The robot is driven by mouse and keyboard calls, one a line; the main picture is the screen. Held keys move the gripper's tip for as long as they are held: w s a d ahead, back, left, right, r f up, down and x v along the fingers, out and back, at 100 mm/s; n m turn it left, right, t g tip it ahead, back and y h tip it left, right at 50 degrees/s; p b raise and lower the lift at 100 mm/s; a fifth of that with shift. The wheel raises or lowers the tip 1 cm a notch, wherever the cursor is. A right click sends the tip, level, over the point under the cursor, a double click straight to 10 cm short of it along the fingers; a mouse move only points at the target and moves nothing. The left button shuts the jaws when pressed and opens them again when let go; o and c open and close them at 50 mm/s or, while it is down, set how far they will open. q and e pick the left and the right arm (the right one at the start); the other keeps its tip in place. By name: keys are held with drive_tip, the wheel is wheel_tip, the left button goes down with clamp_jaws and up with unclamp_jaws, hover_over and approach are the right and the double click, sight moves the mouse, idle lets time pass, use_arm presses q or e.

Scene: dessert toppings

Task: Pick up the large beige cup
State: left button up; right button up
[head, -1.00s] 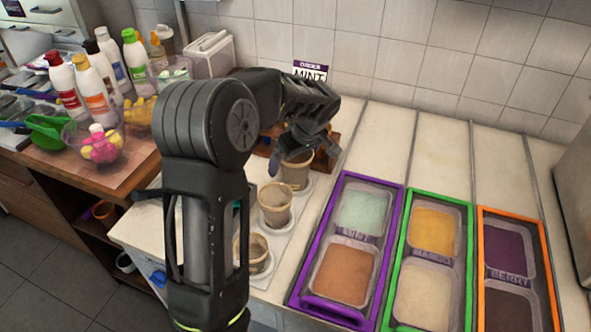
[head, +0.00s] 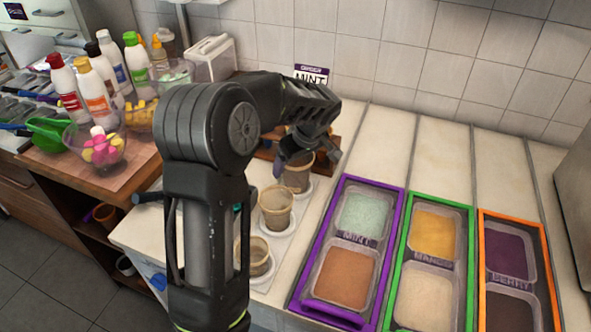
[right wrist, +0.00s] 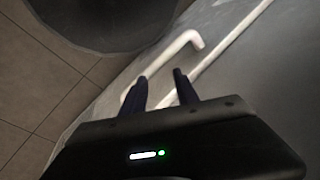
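Several beige cups stand in a row on white saucers on the counter: a near cup (head: 254,257), a middle cup (head: 276,209) and a far cup (head: 298,178). I cannot clearly tell which is the largest. My left gripper (head: 303,156) is at the far cup, with a finger by its rim. My own arm hides part of the fingers, so I cannot tell whether they grip it. The far cup still stands low, at its saucer. In the right wrist view my right gripper (right wrist: 161,86) has its fingers apart with nothing between them, near a pale bar handle (right wrist: 165,65).
Right of the cups are a purple-framed tray (head: 393,200), a green-framed one (head: 402,265) and an orange-framed one (head: 545,245). A wooden rack (head: 265,155) is behind the far cup. Bottles (head: 95,90) and topping bowls stand on the left. The counter beyond the trays is clear.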

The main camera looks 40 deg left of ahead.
use_arm(q)
drive_tip(key=shift+r, duration=0.1)
wheel_tip(320, 180, up, 10)
drive_tip(key=b, duration=0.1)
idle(0.3)
idle(0.7)
